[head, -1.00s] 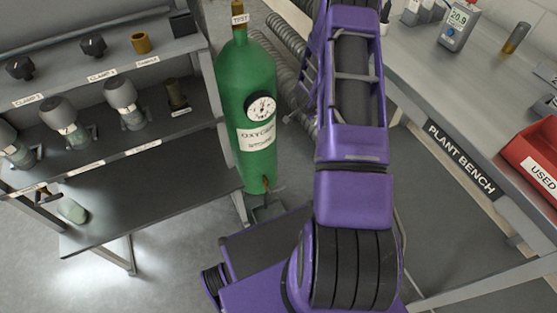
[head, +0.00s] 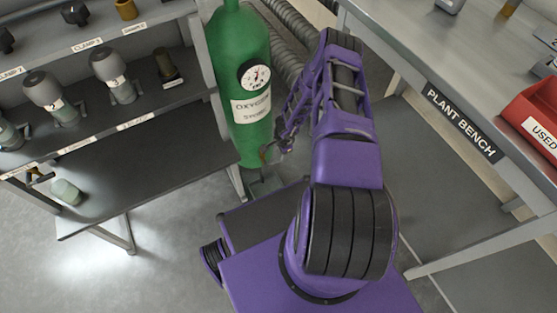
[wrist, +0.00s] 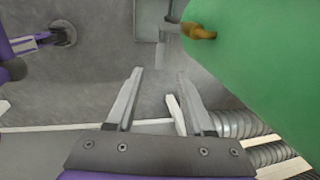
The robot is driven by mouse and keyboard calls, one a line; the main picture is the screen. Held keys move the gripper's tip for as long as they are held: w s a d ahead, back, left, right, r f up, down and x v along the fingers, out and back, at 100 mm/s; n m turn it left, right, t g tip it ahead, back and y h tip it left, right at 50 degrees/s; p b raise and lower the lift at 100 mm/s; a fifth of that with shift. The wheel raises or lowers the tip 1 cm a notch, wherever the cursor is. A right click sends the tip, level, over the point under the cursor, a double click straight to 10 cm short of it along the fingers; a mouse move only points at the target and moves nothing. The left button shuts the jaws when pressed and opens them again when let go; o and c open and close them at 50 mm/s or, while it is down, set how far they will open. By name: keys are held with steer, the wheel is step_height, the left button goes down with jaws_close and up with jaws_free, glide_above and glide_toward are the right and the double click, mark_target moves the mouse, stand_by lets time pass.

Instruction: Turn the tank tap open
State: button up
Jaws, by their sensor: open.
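The green oxygen tank (head: 238,75) stands upright between the shelf and the bench, with a round gauge and a label on its front. In the wrist view the tank (wrist: 265,60) fills the upper right. A small brass tap (wrist: 198,31) sticks out from its lower side, with a grey metal part beside it. My gripper (wrist: 160,72) is open, with nothing between its fingers. Its fingertips are apart from the tap, which lies beyond them and to the right.
A grey shelf (head: 110,185) with clamps and several grey-capped items stands on the left. The plant bench (head: 420,45) with a red bin (head: 535,115) is on the right. Corrugated hoses (head: 285,55) run behind the tank. A small pale-green object (head: 67,191) lies on the lower shelf.

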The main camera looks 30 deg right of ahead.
mark_target(278, 160)
steer(key=f+b, duration=0.1)
steer(key=f, duration=0.2)
steer(key=w+f+b, duration=0.1)
steer(key=f, duration=0.3)
steer(key=shift+w+b, duration=0.2)
steer(key=shift+b, duration=0.2)
steer(key=shift+r, duration=0.1)
jaws_close()
stand_by(0.8)
